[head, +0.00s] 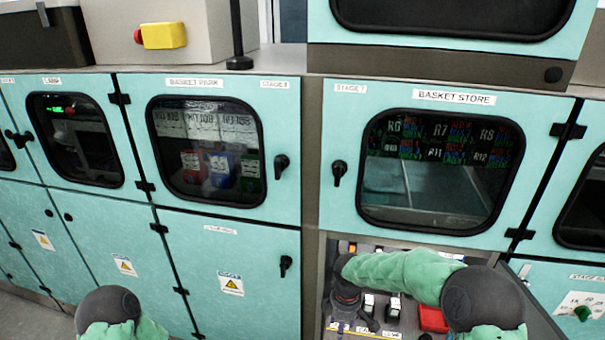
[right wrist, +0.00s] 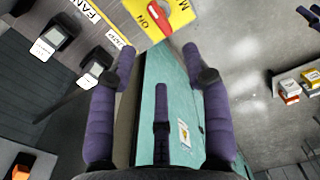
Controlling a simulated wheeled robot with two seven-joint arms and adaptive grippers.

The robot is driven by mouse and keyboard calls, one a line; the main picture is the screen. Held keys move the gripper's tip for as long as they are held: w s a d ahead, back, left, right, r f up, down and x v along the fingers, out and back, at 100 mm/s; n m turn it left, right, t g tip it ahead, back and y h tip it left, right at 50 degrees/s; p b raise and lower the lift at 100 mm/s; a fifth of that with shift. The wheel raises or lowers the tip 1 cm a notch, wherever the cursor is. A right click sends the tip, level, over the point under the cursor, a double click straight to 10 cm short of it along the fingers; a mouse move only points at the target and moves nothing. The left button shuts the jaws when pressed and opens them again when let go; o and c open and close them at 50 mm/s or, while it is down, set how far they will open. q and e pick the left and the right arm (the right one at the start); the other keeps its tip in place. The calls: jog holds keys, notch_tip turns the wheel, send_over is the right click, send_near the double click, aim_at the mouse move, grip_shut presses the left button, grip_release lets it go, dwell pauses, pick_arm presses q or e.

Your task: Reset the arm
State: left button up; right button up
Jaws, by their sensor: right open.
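My right arm (head: 405,273), in a green sleeve, reaches left across the open compartment below the basket store door. Its dark wrist end hangs over the compartment's left part; the fingers are not clear in the head view. A rounded dark joint of my left arm (head: 108,308) shows at the bottom left of the head view. My left gripper is out of frame.
The open compartment holds a panel of switches, including a red block (head: 432,319) and a black-and-white switch (head: 393,308). A yellow plate with a red rotary handle (right wrist: 157,16) lies beyond my right fingertips. Closed teal doors (head: 232,268) stand left of the compartment.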

jog(key=s+a+f+m+y, duration=0.2)
jog(key=s+a+f+m, duration=0.15)
jog(key=s+f, duration=0.35)
jog(key=s+a+f+m+y, duration=0.1)
jog(key=s+a+f+m, duration=0.1)
jog(key=s+f+m, duration=1.05)
jog(key=s, duration=0.3)
jog(key=shift+s+d+f+m+y, duration=0.25)
jog(key=shift+s+f+m+y, duration=0.1)
jog(key=shift+f+m+y, duration=0.05)
jog(key=shift+c, duration=1)
